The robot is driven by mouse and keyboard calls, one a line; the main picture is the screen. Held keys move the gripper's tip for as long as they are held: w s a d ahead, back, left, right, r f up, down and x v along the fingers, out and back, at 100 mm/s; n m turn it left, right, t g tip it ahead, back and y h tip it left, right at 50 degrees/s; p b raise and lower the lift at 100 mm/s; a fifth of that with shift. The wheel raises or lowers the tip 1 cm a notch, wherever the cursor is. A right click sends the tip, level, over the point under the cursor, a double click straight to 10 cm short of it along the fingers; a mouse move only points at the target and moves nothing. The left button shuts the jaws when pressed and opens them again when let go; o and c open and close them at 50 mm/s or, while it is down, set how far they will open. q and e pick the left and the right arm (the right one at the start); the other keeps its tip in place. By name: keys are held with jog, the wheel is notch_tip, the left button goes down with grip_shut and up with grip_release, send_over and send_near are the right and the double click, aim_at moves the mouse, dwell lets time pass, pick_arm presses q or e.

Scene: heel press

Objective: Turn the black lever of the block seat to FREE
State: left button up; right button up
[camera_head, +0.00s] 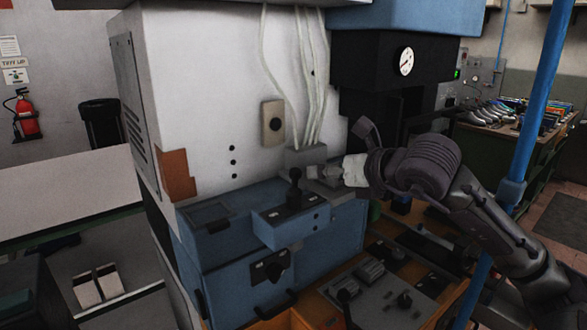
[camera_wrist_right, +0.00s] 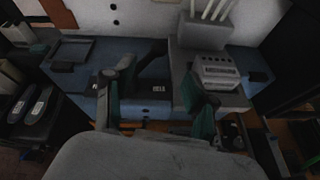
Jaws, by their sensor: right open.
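The black lever (camera_head: 294,185) stands up from a blue block seat (camera_head: 290,228) on the front of the blue machine. In the right wrist view the black lever (camera_wrist_right: 152,68) lies between the spread fingers, with a dark plate and a small white label (camera_wrist_right: 158,88) below it; I cannot read the label surely. My right gripper (camera_head: 318,178) reaches in from the right, just beside the lever. In the right wrist view my right gripper (camera_wrist_right: 158,80) is open, with teal pads on its fingers. Whether a finger touches the lever I cannot tell. My left gripper is not in view.
A grey box with white cables (camera_head: 306,156) stands behind the lever. A second black knob (camera_head: 275,270) is on the cabinet front below. A control panel (camera_head: 385,295) with levers lies at the lower right. A blue pole (camera_head: 535,110) rises at the right.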

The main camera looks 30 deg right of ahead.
aim_at(299, 172)
jog(key=p+x, duration=0.5)
jog(key=x, duration=0.5)
jog(key=shift+w+a, duration=0.1)
jog(key=shift+w, duration=0.3)
jog(key=shift+w+f+p, duration=0.4)
jog(key=shift+w, duration=0.05)
jog(key=shift+a, duration=0.1)
grip_shut()
